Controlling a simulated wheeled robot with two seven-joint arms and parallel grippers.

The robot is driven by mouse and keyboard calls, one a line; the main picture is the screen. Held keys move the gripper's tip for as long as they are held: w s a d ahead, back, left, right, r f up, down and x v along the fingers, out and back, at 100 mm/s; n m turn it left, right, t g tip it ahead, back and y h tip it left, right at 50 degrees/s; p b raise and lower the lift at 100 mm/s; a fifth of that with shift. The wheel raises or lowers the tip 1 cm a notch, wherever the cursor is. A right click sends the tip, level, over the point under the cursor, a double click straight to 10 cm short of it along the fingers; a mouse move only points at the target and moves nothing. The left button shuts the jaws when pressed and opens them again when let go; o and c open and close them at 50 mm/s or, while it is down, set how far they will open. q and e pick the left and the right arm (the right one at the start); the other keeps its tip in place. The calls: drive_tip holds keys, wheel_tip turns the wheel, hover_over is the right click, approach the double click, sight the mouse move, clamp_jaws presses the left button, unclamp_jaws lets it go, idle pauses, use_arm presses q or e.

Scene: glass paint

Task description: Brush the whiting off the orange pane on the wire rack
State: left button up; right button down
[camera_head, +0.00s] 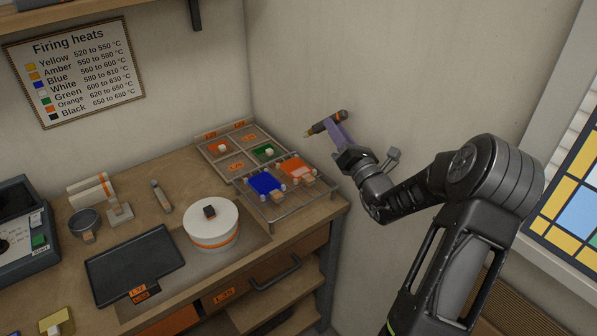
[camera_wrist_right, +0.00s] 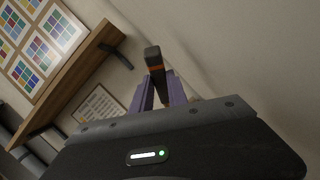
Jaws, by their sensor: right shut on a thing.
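The orange pane (camera_head: 296,165) lies on the right part of the wire rack (camera_head: 285,213), with whitish patches on its surface. A blue pane (camera_head: 264,183) lies beside it on the left. My right gripper (camera_head: 336,124) is shut on a dark brush (camera_head: 325,124) with an orange band and a tan tip. The brush is held up in the air, behind and to the right of the orange pane and apart from it. In the right wrist view, the brush (camera_wrist_right: 153,62) stands between the purple fingers. My left gripper is not in view.
A sectioned tray (camera_head: 213,157) with a green pane (camera_head: 265,152) stands behind the rack. A round white kiln (camera_head: 211,224) with an orange stripe and a dark flat tray (camera_head: 133,262) are to the left. The wall is close behind the brush.

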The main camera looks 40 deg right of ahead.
wheel_tip(320, 180, up, 5)
drive_tip(key=shift+f, duration=0.2)
idle(0.3)
drive_tip(key=w+a+f+n+y+b, duration=0.25)
drive_tip(key=a+f+b, duration=0.25)
drive_tip(key=b, duration=0.5)
drive_tip(key=s+d+f+m+g+h+b, duration=0.1)
drive_tip(key=d+f+h+b, duration=0.1)
drive_tip(key=d+f+b, duration=0.1)
drive_tip(key=shift+s+d+f+b, duration=0.25)
drive_tip(key=shift+d+f+b, duration=0.15)
drive_tip(key=shift+d, duration=0.35)
drive_tip(key=shift+f, duration=0.15)
